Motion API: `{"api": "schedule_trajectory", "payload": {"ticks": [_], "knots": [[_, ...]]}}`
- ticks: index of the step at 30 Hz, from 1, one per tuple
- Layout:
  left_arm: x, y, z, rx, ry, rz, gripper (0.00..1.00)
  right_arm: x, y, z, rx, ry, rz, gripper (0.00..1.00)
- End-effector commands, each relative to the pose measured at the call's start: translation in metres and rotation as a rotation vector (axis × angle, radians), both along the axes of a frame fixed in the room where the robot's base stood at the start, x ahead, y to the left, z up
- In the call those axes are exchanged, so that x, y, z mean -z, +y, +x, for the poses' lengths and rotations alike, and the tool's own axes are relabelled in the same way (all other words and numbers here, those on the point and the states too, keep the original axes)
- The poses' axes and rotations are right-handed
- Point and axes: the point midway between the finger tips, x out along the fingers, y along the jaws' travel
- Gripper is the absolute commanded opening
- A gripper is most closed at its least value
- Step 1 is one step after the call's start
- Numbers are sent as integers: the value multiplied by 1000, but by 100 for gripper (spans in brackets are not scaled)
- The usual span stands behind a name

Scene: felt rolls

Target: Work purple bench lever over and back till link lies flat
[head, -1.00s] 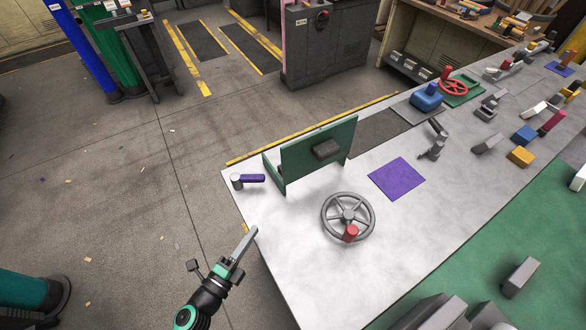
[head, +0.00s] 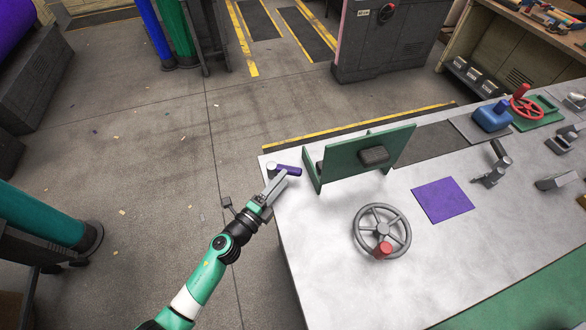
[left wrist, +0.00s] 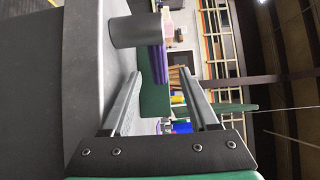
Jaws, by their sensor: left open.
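The purple lever (head: 289,170) lies low at the bench's far left corner, its grey round pivot (head: 271,167) at the left end. It points right, toward the green bracket. My left gripper (head: 281,178) is open, its fingertips right at the near side of the lever and partly covering it. In the left wrist view the lever (left wrist: 158,62) shows between the two fingers (left wrist: 160,78), beside the grey cylinder (left wrist: 134,30). I cannot tell whether a finger touches it. I cannot make out the link. My right gripper is not in view.
A green upright bracket (head: 350,157) stands just right of the lever. A grey handwheel (head: 361,224) with a red knob and a purple square (head: 443,202) are farther right. The bench top (head: 310,235) is clear in front of the bracket.

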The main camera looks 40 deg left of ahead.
Motion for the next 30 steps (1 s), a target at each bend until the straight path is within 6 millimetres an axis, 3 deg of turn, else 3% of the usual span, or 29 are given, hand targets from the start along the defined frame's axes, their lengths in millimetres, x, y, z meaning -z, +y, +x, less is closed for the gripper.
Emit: {"api": "schedule_trajectory", "payload": {"ticks": [3,8,18,28,30], "knots": [[1,4,27,1,-2,-1,60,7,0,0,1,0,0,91],[2,7,49,1,0,-2,60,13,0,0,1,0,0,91],[0,8,57,1,1,-1,60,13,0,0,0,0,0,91],[1,8,56,1,1,-1,2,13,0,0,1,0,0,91],[0,8,56,1,1,-1,0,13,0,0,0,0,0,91]]}}
